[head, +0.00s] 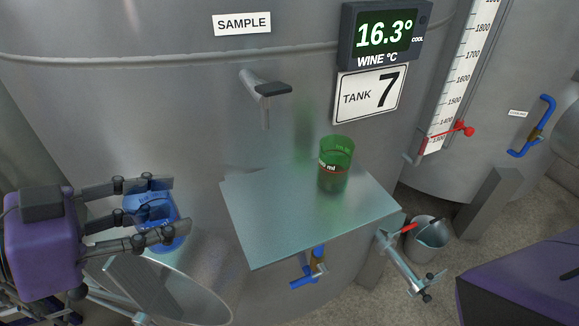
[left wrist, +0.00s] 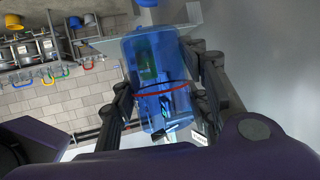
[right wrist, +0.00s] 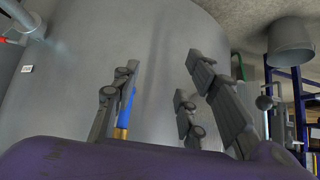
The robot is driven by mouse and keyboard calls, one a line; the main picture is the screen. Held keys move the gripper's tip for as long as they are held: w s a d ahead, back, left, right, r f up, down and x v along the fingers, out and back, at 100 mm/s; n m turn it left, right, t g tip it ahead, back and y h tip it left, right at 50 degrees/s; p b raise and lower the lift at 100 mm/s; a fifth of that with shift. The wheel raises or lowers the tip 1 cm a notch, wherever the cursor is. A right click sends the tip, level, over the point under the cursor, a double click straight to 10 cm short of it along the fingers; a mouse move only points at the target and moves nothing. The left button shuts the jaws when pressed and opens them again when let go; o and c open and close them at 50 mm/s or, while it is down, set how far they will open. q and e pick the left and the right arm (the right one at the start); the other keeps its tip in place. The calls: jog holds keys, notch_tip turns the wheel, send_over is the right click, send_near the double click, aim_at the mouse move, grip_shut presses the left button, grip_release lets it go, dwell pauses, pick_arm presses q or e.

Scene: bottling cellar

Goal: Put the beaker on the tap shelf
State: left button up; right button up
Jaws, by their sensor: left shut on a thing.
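My left gripper (head: 176,208) is shut on a blue see-through beaker (head: 150,214), left of the tap shelf and apart from it. In the left wrist view the blue beaker (left wrist: 150,70), with a red line and a dark line round it, sits between the fingers (left wrist: 160,82). The tap shelf (head: 270,220) is a pale flat plate on the tank below the sample tap (head: 264,88). A green beaker (head: 335,165) stands upright on its right part. My right gripper (right wrist: 165,75) has its fingers spread with nothing held; its fingers are not clear in the head view.
A blue-handled valve (head: 308,268) is under the shelf; a red-handled pipe (head: 405,262) and a grey bucket (head: 428,240) are right of it. The shelf's left and front parts are clear. The tap spout overhangs the shelf's back.

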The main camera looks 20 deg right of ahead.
pick_arm(q)
jog(key=shift+s+r, duration=0.25)
jog(key=shift+r, duration=0.1)
jog(key=shift+d+r, duration=0.2)
jog(key=shift+d, duration=0.05)
jog(key=w+d, duration=0.1)
jog(key=d, duration=0.4)
jog(key=w+d, duration=0.2)
jog(key=d, duration=0.3)
jog(key=w+d+p, duration=0.1)
jog(key=d, duration=0.5)
jog(key=shift+w+r, duration=0.15)
jog(key=shift+w, duration=0.15)
jog(key=shift+w+d, duration=0.15)
jog(key=shift+d, duration=0.15)
jog(key=shift+d+f, duration=0.1)
jog(key=shift+f, duration=0.2)
notch_tip(320, 180, down, 3)
jog(key=shift+f, duration=0.1)
pick_arm(e)
jog(key=shift+s+r, duration=0.15)
jog(key=shift+s, duration=0.35)
pick_arm(q)
jog(key=shift+f, duration=0.15)
pick_arm(e)
jog(key=shift+w+a, duration=0.15)
jog(key=shift+w, duration=0.05)
